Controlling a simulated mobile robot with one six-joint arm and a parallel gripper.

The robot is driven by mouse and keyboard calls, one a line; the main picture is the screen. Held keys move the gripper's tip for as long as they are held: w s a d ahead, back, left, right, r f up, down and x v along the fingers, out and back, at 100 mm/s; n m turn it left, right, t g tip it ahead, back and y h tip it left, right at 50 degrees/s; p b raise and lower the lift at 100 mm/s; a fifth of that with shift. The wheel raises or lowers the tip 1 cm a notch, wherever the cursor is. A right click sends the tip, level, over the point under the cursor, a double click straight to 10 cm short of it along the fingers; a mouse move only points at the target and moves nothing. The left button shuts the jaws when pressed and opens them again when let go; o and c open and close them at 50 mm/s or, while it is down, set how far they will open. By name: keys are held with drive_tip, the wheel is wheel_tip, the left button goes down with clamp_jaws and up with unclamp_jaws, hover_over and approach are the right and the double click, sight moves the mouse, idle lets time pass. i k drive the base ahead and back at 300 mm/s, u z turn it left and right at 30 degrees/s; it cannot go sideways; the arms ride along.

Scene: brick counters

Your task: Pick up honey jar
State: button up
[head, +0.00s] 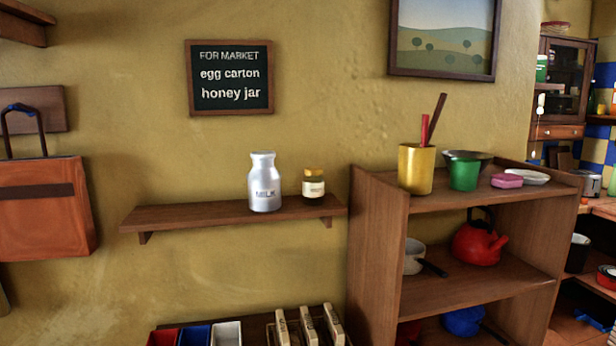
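A small honey-coloured jar (313,189) with a yellow-gold lid and a pale label stands upright near the right end of a wooden wall shelf (180,215). I take it for the honey jar; its label is too small to read. A larger silvery milk can (264,185) stands to its left with a narrow gap between them. A dark sign (229,78) on the wall above reads "FOR MARKET egg carton honey jar". My gripper is not in view.
A brown shelf unit (375,250) stands just right of the wall shelf, holding a yellow tin (416,169), a green bucket (463,172) and a red kettle (478,243). Small bins (195,334) sit below. The wall shelf's left part is bare.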

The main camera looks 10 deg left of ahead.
sight(313, 182)
drive_tip(key=u, duration=0.35)
drive_tip(key=i, duration=0.95)
drive_tip(key=u, duration=0.4)
drive_tip(key=k, duration=0.9)
drive_tip(key=u, duration=0.2)
drive_tip(key=i, duration=0.9)
drive_tip(key=z, duration=0.1)
